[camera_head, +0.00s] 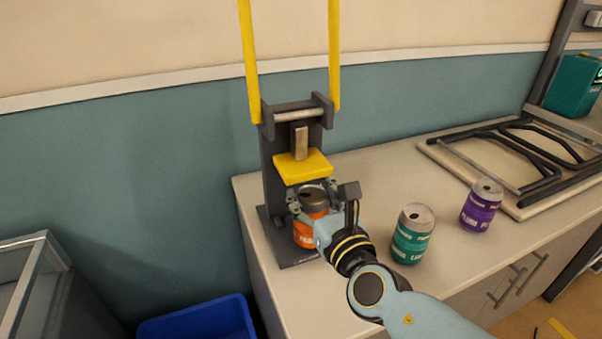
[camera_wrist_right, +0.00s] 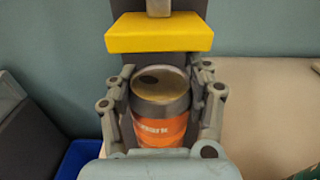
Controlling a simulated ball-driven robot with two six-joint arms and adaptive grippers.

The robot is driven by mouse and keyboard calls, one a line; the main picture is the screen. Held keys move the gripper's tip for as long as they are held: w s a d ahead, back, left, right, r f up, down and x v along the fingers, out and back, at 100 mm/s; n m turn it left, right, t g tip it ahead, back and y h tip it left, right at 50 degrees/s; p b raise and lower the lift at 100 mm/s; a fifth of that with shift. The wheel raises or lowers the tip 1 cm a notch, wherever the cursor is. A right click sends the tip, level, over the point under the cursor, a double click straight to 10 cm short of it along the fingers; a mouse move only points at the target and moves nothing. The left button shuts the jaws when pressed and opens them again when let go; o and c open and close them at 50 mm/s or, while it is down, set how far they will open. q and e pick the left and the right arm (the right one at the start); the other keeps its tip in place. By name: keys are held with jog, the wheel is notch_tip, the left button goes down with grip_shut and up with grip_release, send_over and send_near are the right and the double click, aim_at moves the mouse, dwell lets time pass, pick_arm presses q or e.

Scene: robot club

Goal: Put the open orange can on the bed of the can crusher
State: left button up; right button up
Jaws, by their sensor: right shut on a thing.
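The orange can (camera_head: 306,232) has a silver top with a dark opening and stands upright at the can crusher. My right gripper (camera_head: 318,196) is shut around its sides. In the right wrist view the orange can (camera_wrist_right: 160,110) sits between both fingers of the right gripper (camera_wrist_right: 164,105). The can crusher (camera_head: 276,170) is dark grey, with two raised yellow handles and a yellow press block (camera_head: 303,166) above and behind the can. The can is over the crusher's bed (camera_head: 299,256); its bottom is partly hidden, so I cannot tell whether it touches. My left gripper is out of view.
A green can (camera_head: 411,236) and a purple can (camera_head: 480,206) stand on the counter (camera_head: 382,180) to the right. A folded dark frame (camera_head: 515,150) lies on a board at the back right. A blue bin (camera_head: 200,322) is on the floor at lower left.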

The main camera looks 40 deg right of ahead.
jog(key=shift+w+d, duration=0.1)
jog(key=shift+w, duration=0.25)
jog(key=x, duration=0.3)
jog(key=shift+w+d+p, duration=0.1)
jog(key=shift+w+p, duration=0.3)
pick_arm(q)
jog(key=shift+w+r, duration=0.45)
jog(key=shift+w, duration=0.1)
pick_arm(e)
jog(key=shift+f, duration=0.3)
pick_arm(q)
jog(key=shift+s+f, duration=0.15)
pick_arm(e)
jog(key=shift+f, duration=0.1)
jog(key=o, duration=0.9)
jog(key=shift+o, duration=0.2)
